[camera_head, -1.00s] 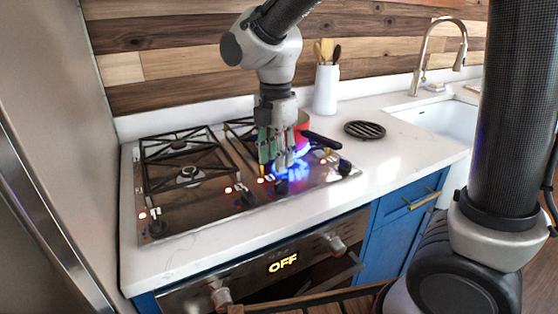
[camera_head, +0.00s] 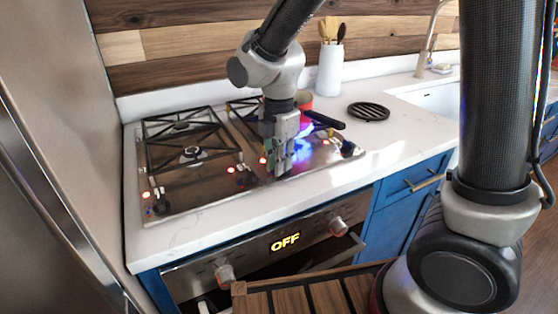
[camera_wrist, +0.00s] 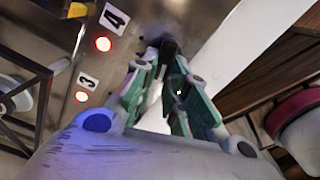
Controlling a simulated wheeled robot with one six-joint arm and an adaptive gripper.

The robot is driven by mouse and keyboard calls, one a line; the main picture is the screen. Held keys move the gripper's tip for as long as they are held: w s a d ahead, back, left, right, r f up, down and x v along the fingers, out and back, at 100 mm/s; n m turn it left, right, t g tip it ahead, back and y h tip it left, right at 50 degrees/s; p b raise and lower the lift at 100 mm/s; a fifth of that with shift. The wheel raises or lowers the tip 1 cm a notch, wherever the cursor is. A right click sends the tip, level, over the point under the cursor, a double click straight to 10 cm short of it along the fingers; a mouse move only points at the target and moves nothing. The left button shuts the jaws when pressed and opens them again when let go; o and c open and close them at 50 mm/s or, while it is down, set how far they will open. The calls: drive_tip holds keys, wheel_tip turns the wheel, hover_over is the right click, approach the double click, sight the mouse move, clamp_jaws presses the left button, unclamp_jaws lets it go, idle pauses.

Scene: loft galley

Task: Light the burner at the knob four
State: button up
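The hob (camera_head: 215,195) has several dark knobs along its front edge, with red lights beside them. In the wrist view the label "4" (camera_wrist: 114,18) has a lit red light below it, and the label "3" (camera_wrist: 88,82) is lower. Knob four (camera_wrist: 155,30) looks like a dark shape just past the fingertips; in the head view the gripper hides it. My gripper (camera_head: 281,168) is low over the hob's front edge. In the wrist view its green-sided fingers (camera_wrist: 166,52) draw close together at the tips. Contact with the knob is unclear. A blue glow (camera_head: 303,146) shows just right of the gripper.
A red pan (camera_head: 305,100) with a black handle (camera_head: 325,121) stands behind the gripper. A round black trivet (camera_head: 369,111) and a white utensil jar (camera_head: 330,70) are on the counter. Below, the oven display (camera_head: 285,241) reads "OFF". A slatted wooden surface (camera_head: 325,293) is in front.

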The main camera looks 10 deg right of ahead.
clamp_jaws()
drive_tip(key=m, duration=0.4)
drive_tip(key=shift+w+a+m, duration=0.15)
drive_tip(key=shift+w+m, duration=0.15)
drive_tip(key=shift+w, duration=0.05)
drive_tip(key=o, duration=0.7)
unclamp_jaws()
wheel_tip(320, 180, up, 12)
